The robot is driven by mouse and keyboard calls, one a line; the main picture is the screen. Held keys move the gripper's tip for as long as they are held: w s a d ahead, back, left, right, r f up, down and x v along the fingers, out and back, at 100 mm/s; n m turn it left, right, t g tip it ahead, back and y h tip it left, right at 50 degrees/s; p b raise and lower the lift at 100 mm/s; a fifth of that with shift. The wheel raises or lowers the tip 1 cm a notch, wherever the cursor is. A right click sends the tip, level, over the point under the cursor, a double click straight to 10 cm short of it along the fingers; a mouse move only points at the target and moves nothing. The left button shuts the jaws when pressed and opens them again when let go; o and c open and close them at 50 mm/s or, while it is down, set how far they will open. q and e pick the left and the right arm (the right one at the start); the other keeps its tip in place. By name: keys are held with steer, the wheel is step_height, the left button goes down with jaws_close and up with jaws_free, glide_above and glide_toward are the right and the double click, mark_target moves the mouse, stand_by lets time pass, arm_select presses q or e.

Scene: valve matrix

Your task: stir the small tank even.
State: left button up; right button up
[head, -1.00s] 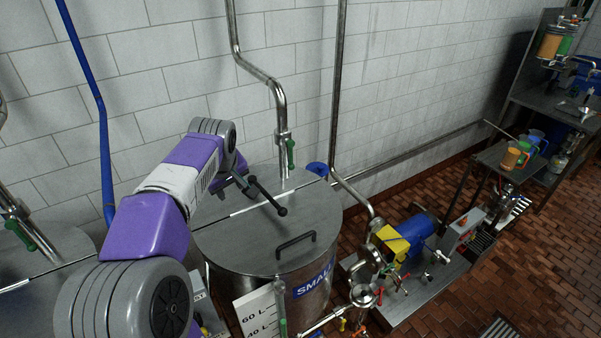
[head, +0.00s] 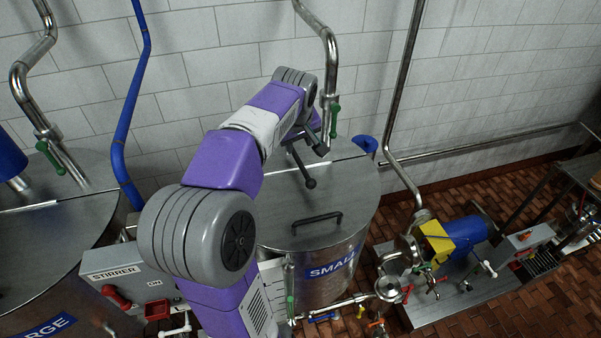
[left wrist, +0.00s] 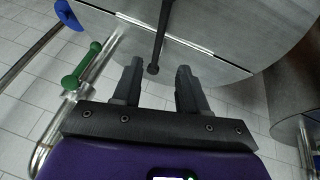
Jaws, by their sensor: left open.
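The small tank (head: 316,262) is a steel drum labelled SMALL, with a flat, shut-looking lid (head: 275,206) that has a black handle (head: 317,218). A dark rod with a ball end (head: 311,184) shows over the lid. My left gripper (head: 306,143) is over the lid's back part, partly hidden by my arm. In the left wrist view its jaws (left wrist: 160,68) are open. The rod (left wrist: 160,32) appears there with its ball end between the fingertips; I cannot tell if they touch. The tank's inside is hidden. My right gripper is not in view.
A grey STIRRER box (head: 130,272) with a red knob (head: 117,296) stands beside the large tank (head: 50,250) at left. A pipe with a green-handled valve (head: 334,120) rises behind the small tank. A blue and yellow pump (head: 452,238) stands right.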

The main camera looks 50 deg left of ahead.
mark_target(302, 167)
arm_select(q)
steer(key=b+x, duration=0.1)
steer(key=x, duration=0.3)
steer(key=d+b+x, duration=0.1)
steer(key=x, duration=0.2)
steer(key=b+x, duration=0.1)
steer(key=x, duration=0.3)
steer(key=shift+d+f, duration=0.15)
steer(key=shift+f, duration=0.45)
steer(key=shift+s, duration=0.1)
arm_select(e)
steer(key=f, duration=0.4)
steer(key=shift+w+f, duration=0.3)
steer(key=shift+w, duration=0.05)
arm_select(q)
steer(key=shift+c, duration=0.2)
jaws_close()
